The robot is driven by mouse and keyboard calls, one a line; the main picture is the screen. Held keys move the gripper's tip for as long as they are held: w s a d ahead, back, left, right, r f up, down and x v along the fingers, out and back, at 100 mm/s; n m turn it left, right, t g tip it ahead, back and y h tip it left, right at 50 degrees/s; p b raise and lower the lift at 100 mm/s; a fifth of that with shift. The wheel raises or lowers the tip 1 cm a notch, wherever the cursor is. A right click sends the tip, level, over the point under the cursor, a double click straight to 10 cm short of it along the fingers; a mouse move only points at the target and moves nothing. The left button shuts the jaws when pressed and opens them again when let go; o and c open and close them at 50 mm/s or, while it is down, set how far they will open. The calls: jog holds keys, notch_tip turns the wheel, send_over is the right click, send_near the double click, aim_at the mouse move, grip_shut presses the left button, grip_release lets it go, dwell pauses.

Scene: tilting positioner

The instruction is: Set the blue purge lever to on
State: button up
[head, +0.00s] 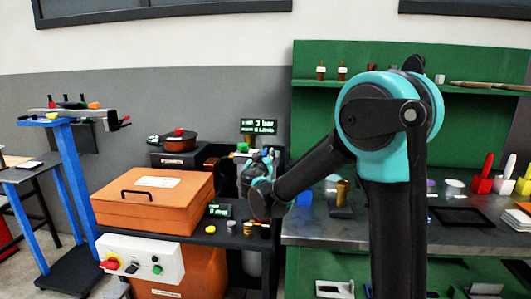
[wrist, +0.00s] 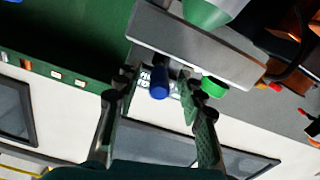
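The blue purge lever (wrist: 159,82) shows in the wrist view as a short blue cylinder below a grey bar (wrist: 195,45). My gripper (wrist: 155,78) is open, with one finger on each side of the blue lever. A gap seems to show on both sides, and I cannot tell whether either finger touches it. In the head view my gripper (head: 258,172) is at the back of the bench, beside the orange box, partly hidden by my arm. The lever cannot be made out there, and its setting cannot be read.
A green round part (wrist: 214,87) sits close to the right finger. A green cone (wrist: 206,10) is above the bar. In the head view, a display (head: 258,127) stands behind my gripper, an orange box (head: 155,198) to its left, and small brass parts (head: 250,228) in front.

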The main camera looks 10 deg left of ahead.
aim_at(266, 149)
jog(key=shift+w, duration=1.85)
jog(key=shift+c, duration=0.3)
jog(key=shift+d, duration=0.1)
grip_shut()
